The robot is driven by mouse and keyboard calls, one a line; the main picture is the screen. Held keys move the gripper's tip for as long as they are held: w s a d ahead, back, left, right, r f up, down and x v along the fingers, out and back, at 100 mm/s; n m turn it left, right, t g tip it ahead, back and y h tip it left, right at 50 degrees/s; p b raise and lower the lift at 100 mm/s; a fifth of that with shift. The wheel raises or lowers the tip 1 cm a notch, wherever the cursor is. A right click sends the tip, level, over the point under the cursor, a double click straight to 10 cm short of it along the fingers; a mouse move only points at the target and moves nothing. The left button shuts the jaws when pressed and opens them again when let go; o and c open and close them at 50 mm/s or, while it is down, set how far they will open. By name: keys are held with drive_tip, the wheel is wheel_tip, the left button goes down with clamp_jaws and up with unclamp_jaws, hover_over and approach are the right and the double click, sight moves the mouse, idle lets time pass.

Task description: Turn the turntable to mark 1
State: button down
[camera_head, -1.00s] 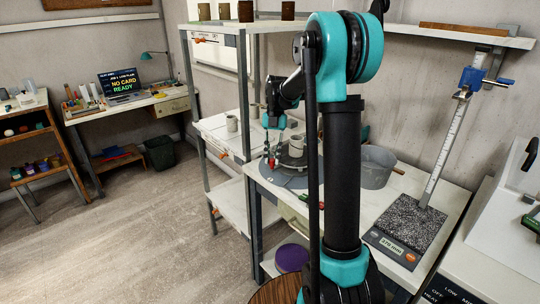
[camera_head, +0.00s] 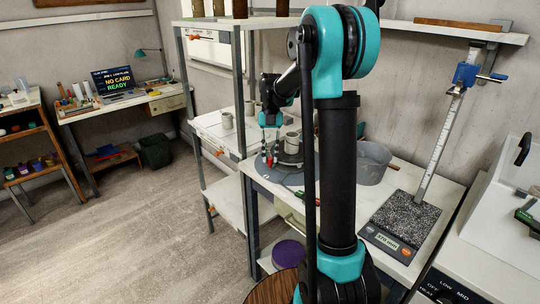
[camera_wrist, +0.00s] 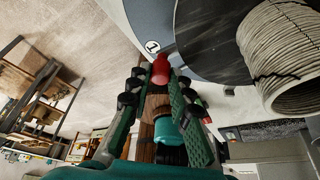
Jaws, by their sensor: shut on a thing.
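The turntable has a dark round wheel (camera_wrist: 210,40) over a grey disc (camera_wrist: 129,14). In the head view its wheel (camera_head: 284,158) is on the white workbench, partly hidden by my arm. A ribbed grey clay pot (camera_wrist: 282,55) stands on the wheel; the pot (camera_head: 292,144) also shows in the head view. A round white label reading 1 (camera_wrist: 152,46) is at the disc's edge. My gripper (camera_wrist: 160,80) is shut on a red knob (camera_wrist: 160,66) at the turntable's rim, close beside the label. The gripper (camera_head: 270,158) is at the wheel's left side in the head view.
A grey basin (camera_head: 372,165) stands right of the turntable. A scale with a speckled plate (camera_head: 412,220) and a tall ruler post is further right. Open floor lies left.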

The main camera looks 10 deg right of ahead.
drive_tip(key=c, duration=1.4)
unclamp_jaws()
drive_tip(key=shift+s+d, duration=0.1)
drive_tip(key=v, duration=1.2)
